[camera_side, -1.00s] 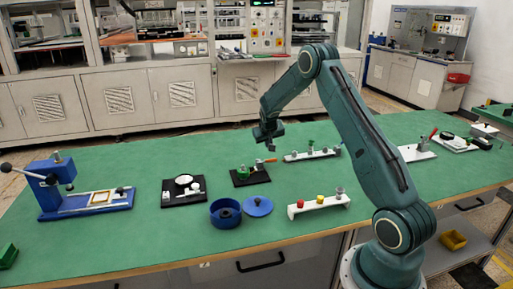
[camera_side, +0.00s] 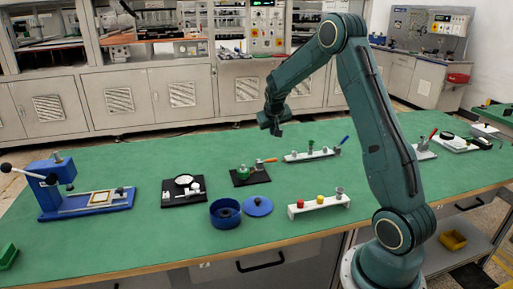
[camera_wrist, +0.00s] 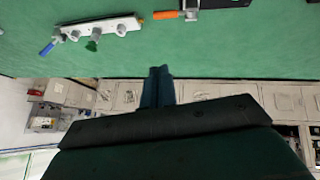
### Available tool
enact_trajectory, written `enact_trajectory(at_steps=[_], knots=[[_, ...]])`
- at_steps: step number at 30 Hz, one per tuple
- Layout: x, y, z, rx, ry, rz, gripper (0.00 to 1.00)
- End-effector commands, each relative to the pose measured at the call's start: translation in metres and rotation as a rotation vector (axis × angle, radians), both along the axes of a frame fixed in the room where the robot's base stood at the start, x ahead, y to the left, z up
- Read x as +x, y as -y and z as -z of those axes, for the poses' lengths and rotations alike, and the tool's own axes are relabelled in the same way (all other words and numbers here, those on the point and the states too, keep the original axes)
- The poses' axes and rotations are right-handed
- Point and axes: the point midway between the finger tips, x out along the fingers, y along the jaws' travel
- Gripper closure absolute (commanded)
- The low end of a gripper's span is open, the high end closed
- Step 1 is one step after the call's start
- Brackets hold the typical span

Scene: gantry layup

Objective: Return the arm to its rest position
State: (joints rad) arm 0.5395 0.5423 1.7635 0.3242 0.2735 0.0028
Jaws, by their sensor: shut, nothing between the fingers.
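My gripper (camera_side: 272,127) hangs in the air above the far half of the green bench (camera_side: 120,240) in the side view. It is shut and empty. It also shows in the wrist view (camera_wrist: 157,72) as two fingers pressed together, pointing toward the bench. Nothing touches the fingers. Below and to the left of it in the side view lies a black plate with a green part (camera_side: 250,176) and an orange-handled tool. A white rack with a blue-handled tool (camera_side: 312,154) stands to the right below.
On the bench are a blue press (camera_side: 60,180), a black plate with a white dish (camera_side: 184,190), a blue round container (camera_side: 225,214), its blue lid (camera_side: 257,206) and a white rack with coloured knobs (camera_side: 318,204). Cabinets (camera_side: 140,95) stand behind. The air around my gripper is clear.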

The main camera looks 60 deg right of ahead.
Motion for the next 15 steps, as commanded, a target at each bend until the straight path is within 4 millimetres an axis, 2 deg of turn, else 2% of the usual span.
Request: enact_trajectory(at_steps=[10,15], knots=[[0.000,-0.002,-0.001,0.001,0.000,-0.002,1.00],[0.000,-0.015,-0.012,0.009,0.006,-0.022,1.00]])
